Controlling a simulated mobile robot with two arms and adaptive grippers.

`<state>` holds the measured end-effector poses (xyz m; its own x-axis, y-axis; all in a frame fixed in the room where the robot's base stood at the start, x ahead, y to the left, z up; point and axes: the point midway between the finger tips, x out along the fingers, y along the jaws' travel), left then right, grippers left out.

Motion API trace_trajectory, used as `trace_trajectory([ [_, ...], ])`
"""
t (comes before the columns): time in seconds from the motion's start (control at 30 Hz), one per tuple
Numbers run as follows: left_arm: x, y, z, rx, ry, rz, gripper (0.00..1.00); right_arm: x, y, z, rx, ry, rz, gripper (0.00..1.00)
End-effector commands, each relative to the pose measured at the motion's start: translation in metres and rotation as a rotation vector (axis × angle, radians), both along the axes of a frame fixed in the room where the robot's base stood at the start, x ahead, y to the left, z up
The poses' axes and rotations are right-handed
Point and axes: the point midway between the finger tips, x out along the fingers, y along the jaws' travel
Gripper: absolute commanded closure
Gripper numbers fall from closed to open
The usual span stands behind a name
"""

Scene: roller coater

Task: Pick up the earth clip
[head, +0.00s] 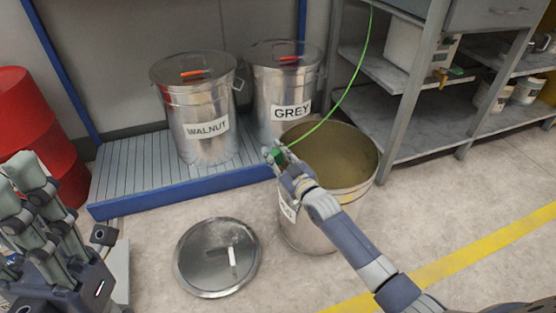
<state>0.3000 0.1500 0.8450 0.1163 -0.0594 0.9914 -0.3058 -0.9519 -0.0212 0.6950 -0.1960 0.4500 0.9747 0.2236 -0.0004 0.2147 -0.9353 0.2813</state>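The green earth clip (278,157) is small and sits at the end of a thin green cable (349,88) that comes down from the top. My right gripper (277,158) is at the left rim of the open metal drum (330,215). Its fingers lie around the clip and look shut on it, hiding most of it. Whether the clip also touches the rim cannot be told. My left gripper (35,190) is at the lower left, away from the clip and with nothing visible in it. Its finger opening is unclear.
Lidded drums marked WALNUT (207,129) and GREY (291,113) stand on a blue-edged ribbed platform (130,172). A round lid (217,258) lies on the floor. A red barrel (35,130) is at left, a grey shelf unit (420,120) at right. The floor at right is clear.

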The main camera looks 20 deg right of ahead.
Motion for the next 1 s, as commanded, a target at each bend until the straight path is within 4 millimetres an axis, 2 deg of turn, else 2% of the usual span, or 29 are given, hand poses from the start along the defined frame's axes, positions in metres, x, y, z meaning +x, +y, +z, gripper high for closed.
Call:
trace_trajectory([
  [0.3, 0.0, 0.0, 0.0, 0.0, 0.0, 0.0, 0.6, 0.0, 0.0, 0.001, -0.001, -0.001, 0.0, 0.99],
  [0.43, -0.001, 0.0, 0.005, -0.002, -0.002, -0.001, 0.6, 0.0, 0.0, 0.008, -0.001, -0.002, 0.001, 0.99],
  [0.73, -0.006, 0.003, -0.006, -0.006, 0.091, -0.005, 0.6, 0.0, 0.0, 0.058, -0.002, -0.004, 0.0, 0.99],
  [0.9, -0.006, 0.003, 0.01, -0.008, 0.084, -0.004, 0.6, 0.0, 0.0, 0.087, 0.0, -0.003, 0.0, 0.99],
  [1.0, -0.006, 0.003, 0.014, -0.008, 0.084, -0.004, 0.6, -0.003, 0.002, 0.095, 0.001, 0.0, 0.001, 0.99],
])
